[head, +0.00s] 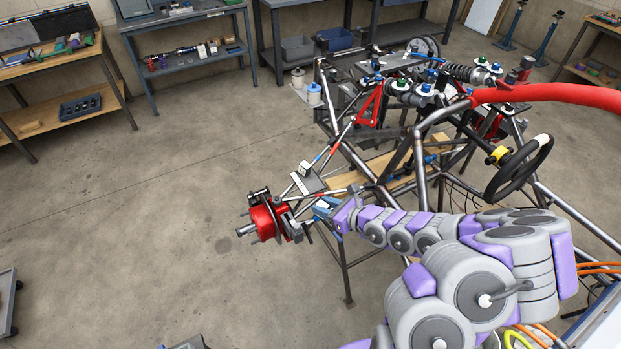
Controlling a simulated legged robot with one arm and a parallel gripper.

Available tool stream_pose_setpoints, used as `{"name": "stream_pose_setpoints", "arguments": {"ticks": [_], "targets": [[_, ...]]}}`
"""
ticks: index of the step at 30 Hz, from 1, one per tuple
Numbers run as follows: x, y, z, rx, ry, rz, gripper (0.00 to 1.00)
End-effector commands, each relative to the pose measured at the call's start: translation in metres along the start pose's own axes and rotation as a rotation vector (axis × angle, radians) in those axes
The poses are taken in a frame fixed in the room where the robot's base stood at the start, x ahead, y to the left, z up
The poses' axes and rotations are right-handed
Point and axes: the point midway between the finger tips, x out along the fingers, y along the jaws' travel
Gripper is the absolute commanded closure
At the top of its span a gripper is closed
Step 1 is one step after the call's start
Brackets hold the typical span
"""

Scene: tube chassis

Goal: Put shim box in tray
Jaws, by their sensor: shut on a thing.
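My gripper (325,211) is near the middle of the view, at the end of my purple and grey arm, close to the red wheel hub. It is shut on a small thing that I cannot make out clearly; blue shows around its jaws. A small white box (305,167) sits on a flat grey plate or tray (309,183), just beyond and left of my gripper. I cannot tell for sure whether either is the shim box or the tray. A dark blue divided tray (80,107) lies on the lower shelf of the left wooden bench.
The tube chassis (420,150) fills the right, with a red hub (268,222), steering wheel (520,168) and thick red tube (550,93). Thin suspension rods surround my gripper. Benches line the back wall.

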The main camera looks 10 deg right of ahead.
Motion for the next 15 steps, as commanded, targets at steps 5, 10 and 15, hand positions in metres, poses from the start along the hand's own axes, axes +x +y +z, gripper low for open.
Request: {"name": "stream_pose_setpoints", "arguments": {"ticks": [5, 10, 15], "targets": [[0.010, -0.009, -0.001, -0.006, 0.003, 0.000, 0.97], [0.029, -0.024, 0.003, -0.009, 0.009, 0.003, 0.97], [0.052, -0.043, 0.010, -0.010, 0.007, 0.002, 0.97]]}}
